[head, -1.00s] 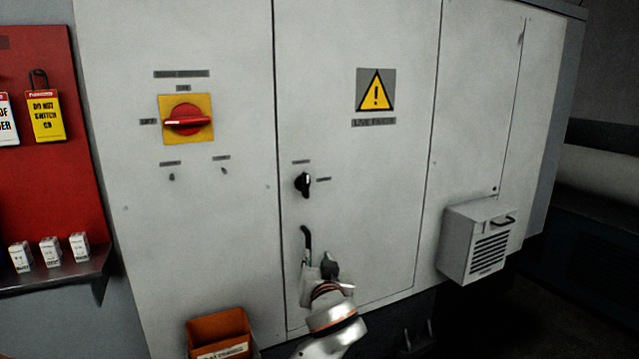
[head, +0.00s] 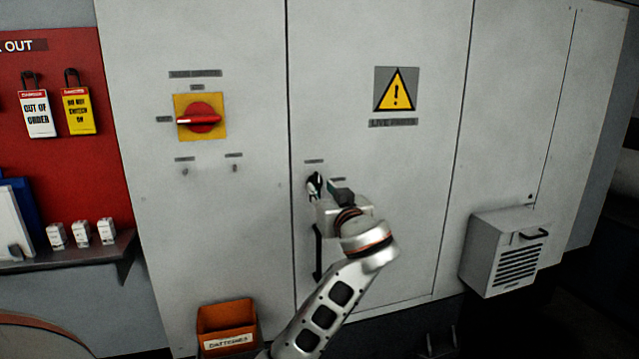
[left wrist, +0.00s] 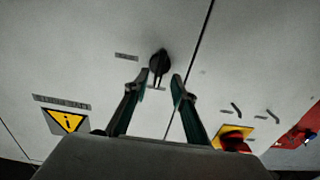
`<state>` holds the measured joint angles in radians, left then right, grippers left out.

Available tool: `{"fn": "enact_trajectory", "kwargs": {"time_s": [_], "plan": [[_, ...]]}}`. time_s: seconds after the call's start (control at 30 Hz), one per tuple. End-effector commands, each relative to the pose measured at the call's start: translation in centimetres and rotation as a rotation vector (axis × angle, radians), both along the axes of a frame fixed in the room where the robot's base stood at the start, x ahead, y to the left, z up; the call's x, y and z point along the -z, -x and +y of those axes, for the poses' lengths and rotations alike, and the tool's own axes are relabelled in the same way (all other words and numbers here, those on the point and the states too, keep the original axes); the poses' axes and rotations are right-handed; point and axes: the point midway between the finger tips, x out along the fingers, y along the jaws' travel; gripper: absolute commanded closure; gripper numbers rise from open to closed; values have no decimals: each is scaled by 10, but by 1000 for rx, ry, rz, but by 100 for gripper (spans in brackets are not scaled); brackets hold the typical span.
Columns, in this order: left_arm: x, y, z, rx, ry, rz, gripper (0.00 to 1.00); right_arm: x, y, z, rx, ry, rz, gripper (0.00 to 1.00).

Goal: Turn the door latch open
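The door latch (head: 315,184) is a small black knob with a light pointer on the grey cabinet door (head: 380,50), near its left edge. In the left wrist view the latch (left wrist: 158,64) stands just ahead of and between the fingertips. My left gripper (head: 325,186) is at the latch from the right and below, partly covering it in the head view. In the left wrist view the left gripper (left wrist: 160,80) is open, with its two fingers apart on either side of the latch. Contact cannot be made out. My right gripper is not in view.
A black door handle (head: 318,252) is below the latch, partly behind my arm. A red rotary switch (head: 201,118) sits on a yellow plate to the left. An orange batteries bin (head: 226,318) is low on the left. A vented box (head: 503,253) juts out at right.

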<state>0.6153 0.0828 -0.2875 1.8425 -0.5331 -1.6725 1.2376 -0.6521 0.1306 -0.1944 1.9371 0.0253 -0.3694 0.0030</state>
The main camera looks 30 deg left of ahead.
Motion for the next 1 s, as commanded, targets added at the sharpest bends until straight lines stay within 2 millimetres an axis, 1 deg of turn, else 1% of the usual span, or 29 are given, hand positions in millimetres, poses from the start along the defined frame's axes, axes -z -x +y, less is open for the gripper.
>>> {"fn": "enact_trajectory", "kwargs": {"time_s": [0.03, 0.1, 0.3, 0.6, 0.63, 0.67, 0.7, 0.73, 1.0], "plan": [[-2, -5, 7, -3, -5, 3, 74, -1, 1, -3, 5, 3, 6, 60], [-2, -11, 14, -2, -3, 2, 74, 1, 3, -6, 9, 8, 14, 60], [0, -22, 26, 0, -1, 2, 74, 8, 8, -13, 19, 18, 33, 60], [1, -24, 28, 1, 0, 1, 74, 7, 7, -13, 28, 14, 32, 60], [1, -24, 28, 1, 0, 1, 80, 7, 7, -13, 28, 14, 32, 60], [1, -24, 28, 1, 0, 1, 87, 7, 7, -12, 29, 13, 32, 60], [1, -24, 28, 1, 0, 1, 98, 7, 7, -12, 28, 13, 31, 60], [1, -24, 28, 1, 0, 1, 100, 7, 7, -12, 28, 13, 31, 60], [1, -24, 28, 1, -3, 5, 100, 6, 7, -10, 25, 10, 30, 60]]}}
